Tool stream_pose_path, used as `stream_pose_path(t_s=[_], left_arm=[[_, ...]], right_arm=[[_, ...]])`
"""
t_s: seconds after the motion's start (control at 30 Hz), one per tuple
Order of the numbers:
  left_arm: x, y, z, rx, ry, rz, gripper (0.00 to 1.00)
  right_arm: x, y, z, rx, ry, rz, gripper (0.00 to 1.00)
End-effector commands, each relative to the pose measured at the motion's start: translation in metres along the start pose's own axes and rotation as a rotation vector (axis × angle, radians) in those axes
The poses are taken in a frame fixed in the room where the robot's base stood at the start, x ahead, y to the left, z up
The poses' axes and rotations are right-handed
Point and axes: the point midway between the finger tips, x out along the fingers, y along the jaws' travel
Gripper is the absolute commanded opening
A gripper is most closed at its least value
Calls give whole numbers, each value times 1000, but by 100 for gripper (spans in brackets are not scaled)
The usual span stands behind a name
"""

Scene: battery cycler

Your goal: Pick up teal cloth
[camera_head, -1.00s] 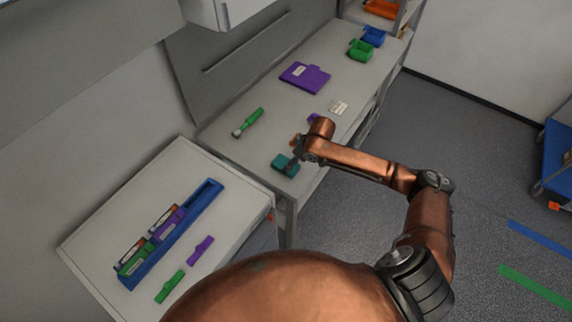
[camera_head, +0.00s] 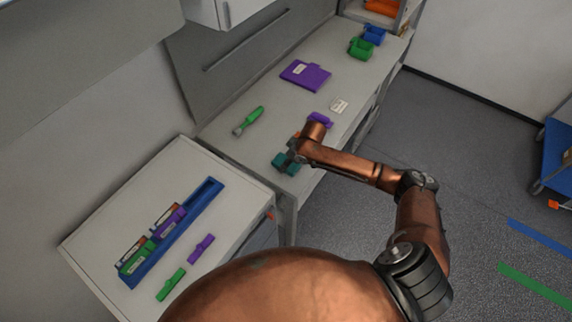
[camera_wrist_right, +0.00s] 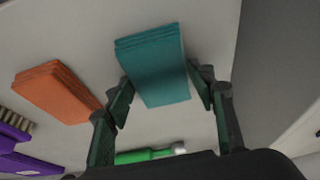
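The teal cloth (camera_head: 279,164), a folded block, lies near the front corner of the long bench. In the right wrist view the teal cloth (camera_wrist_right: 155,68) lies ahead of and partly between the fingers of my right gripper (camera_wrist_right: 165,92). One finger is on each side of its near part, and the fingers are spread. I cannot tell whether they touch it. In the head view my right gripper (camera_head: 291,158) is over the cloth and hides part of it. My left gripper is in neither view.
An orange cloth (camera_wrist_right: 58,92) lies left of the teal one. A purple brush-like item (camera_head: 320,119), a green-handled tool (camera_head: 254,114), a white card (camera_head: 339,105) and a purple folder (camera_head: 305,75) are on the bench. The blue rack (camera_head: 205,195) stands on the nearer table.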

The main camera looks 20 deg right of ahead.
Motion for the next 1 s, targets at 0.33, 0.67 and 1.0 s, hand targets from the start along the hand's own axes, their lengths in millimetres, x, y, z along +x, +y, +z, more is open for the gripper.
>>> stream_pose_path(t_s=[0.33, 0.67, 1.0], left_arm=[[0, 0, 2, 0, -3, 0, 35], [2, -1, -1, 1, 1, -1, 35], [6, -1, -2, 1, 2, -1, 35]], right_arm=[[0, 0, 0, 0, 0, 0, 28], [-7, 1, -3, 0, 1, 0, 28], [-64, -25, -14, -4, 4, -1, 28]])
